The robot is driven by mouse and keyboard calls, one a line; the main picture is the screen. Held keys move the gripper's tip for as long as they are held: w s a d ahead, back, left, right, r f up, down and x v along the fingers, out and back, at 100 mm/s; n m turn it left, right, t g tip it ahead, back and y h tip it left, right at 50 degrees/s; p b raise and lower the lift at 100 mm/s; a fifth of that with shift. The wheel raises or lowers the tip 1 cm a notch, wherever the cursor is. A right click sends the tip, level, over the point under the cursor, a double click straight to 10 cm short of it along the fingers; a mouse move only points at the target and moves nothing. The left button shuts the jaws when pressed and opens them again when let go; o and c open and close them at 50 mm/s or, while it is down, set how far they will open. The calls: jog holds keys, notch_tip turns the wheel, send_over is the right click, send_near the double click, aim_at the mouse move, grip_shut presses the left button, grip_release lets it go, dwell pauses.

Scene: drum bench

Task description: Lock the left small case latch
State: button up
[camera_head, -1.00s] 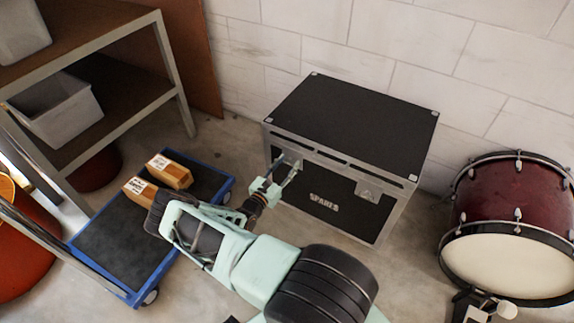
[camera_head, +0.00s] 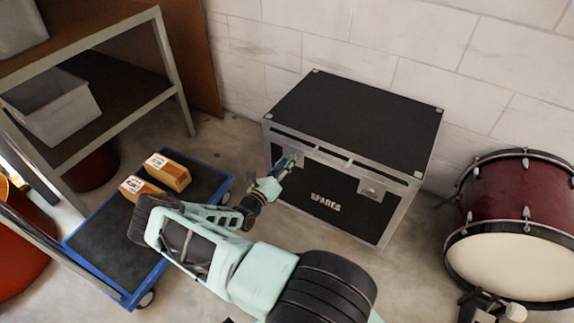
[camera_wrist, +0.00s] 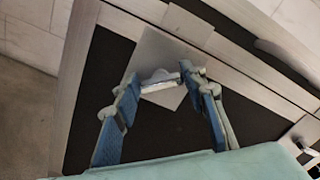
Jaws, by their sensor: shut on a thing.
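The black case (camera_head: 315,185) with silver edges and "SPARES" on its front stands on the floor by the wall. Its left latch (camera_head: 296,158) is on the upper left of the front, partly hidden by my gripper (camera_head: 283,166). In the wrist view, the latch's light turning handle (camera_wrist: 158,80) sits on a metal plate (camera_wrist: 163,50) that crosses the seam near the lid. My gripper (camera_wrist: 159,77) has one blue finger at each end of this handle and is shut on it. I cannot tell whether the latch is locked.
The right latch (camera_head: 372,189) is on the same front face. A blue-edged trolley (camera_head: 95,255) with two small boxes (camera_head: 168,172) stands to the left, below a shelf (camera_head: 120,110). A red drum (camera_head: 510,200) stands to the right. Bare floor lies before the case.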

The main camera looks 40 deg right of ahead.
jog(key=shift+f+n+b, duration=0.15)
jog(key=shift+n+b, duration=0.6)
jog(key=shift+n, duration=1.75)
jog(key=shift+f+n+b, duration=0.15)
jog(key=shift+n+b, duration=0.6)
jog(key=shift+n, duration=1.75)
jog(key=o, duration=1.2)
jog(key=shift+c, duration=0.2)
jog(key=v, duration=1.2)
jog(key=shift+w, duration=0.1)
